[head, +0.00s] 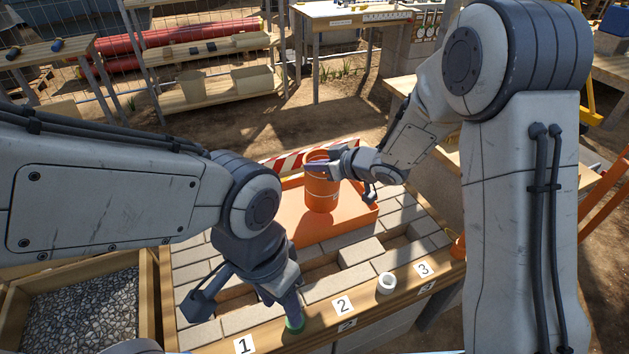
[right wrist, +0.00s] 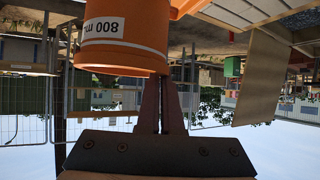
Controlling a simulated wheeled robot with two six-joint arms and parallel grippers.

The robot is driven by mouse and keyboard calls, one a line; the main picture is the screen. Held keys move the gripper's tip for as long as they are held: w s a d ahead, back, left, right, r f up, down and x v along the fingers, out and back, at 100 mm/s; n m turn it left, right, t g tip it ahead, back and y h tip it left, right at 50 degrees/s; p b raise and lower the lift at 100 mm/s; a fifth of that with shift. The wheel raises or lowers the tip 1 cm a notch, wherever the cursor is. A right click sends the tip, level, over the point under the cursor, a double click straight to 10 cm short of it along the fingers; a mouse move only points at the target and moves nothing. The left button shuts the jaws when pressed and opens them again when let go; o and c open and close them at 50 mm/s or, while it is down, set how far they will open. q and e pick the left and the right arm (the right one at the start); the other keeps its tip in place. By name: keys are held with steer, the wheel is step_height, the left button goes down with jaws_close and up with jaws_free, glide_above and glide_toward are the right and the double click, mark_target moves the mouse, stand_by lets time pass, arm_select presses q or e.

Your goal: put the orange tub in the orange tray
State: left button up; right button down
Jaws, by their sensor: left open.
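The orange tub (head: 322,192) stands upright over the orange tray (head: 358,213) in the head view. I cannot tell whether its base touches the tray floor. My right gripper (head: 328,168) is at the tub's upper rim. In the right wrist view its fingers (right wrist: 163,85) are close together on the rim of the tub (right wrist: 125,45), which carries a white label reading "800 m…".
A gravel box (head: 80,310) is at lower left.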

mark_target(318, 178)
step_height(318, 178, down, 4)
steer(key=shift+b, duration=0.55)
steer(key=c, duration=1.1)
jaws_free()
steer(key=shift+r, duration=0.1)
